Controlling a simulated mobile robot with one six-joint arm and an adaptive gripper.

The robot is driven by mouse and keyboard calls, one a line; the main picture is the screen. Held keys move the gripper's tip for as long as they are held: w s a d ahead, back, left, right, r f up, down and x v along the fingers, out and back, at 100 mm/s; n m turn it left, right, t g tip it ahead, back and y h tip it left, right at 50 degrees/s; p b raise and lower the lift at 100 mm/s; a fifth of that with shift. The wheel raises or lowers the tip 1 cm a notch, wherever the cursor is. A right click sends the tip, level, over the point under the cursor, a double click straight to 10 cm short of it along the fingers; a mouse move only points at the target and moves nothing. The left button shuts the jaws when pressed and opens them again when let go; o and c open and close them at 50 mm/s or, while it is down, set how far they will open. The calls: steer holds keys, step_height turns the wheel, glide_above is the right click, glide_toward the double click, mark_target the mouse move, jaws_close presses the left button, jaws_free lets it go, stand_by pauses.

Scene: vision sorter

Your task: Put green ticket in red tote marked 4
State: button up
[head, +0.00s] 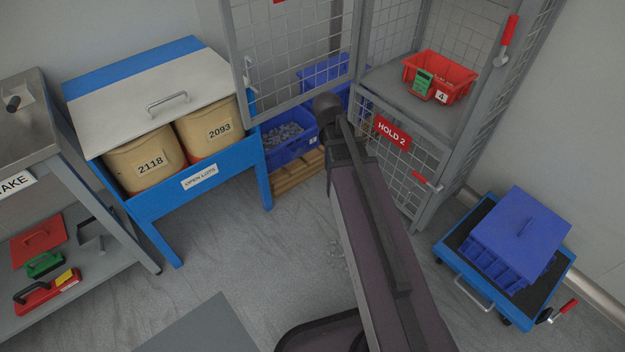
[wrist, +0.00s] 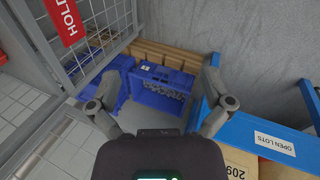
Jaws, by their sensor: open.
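The green ticket (head: 423,82) is at the front left of the red tote (head: 455,74), whose white label reads 4. It overlaps the tote's front wall; I cannot tell whether it is fixed there or just stands against it. The tote sits on the upper shelf of the grey mesh cage, right of my arm in the head view.
The cage's upper mesh door (head: 295,60) stands open, left of the shelf. A lower door bears a HOLD 2 sign (head: 391,130). Blue bins (wrist: 165,82) with grey pieces rest on a wooden pallet. A blue cart (head: 447,250) carries a lidded blue crate. An OPEN LOTS bench (head: 199,177) stands left.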

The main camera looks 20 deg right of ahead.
steer(key=s+a+f+m+g+y, duration=0.1)
steer(key=s+a+m+y, duration=0.3)
steer(key=s+a, duration=0.6)
steer(key=shift+a+f+m+g, duration=0.15)
steer(key=shift+a+m+g, duration=0.35)
steer(key=shift+a+m, duration=0.45)
